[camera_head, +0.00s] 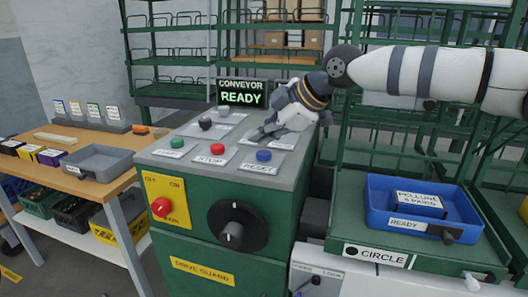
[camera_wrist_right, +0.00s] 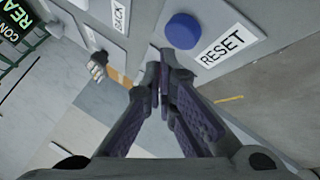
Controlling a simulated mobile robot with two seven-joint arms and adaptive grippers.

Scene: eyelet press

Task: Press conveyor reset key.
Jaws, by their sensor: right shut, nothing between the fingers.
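The blue reset key (camera_head: 264,156) is a round button on the grey top of the green console (camera_head: 190,155), with a RESET label in front of it. It also shows in the right wrist view (camera_wrist_right: 183,30), just beyond my fingertips, beside its label (camera_wrist_right: 222,45). My right gripper (camera_head: 258,136) is shut and empty, over the console top behind the blue key. In the right wrist view its fingertips (camera_wrist_right: 165,62) meet close to the key; I cannot tell whether they touch the panel. The display (camera_head: 241,94) reads CONVEYOR READY. My left gripper is not in view.
A red STOP button (camera_head: 217,148) and a green button (camera_head: 177,143) sit left of the blue key. A black knob (camera_head: 206,124) stands behind them. A blue tray (camera_head: 425,208) is at the right; a wooden table (camera_head: 110,155) stands at the left.

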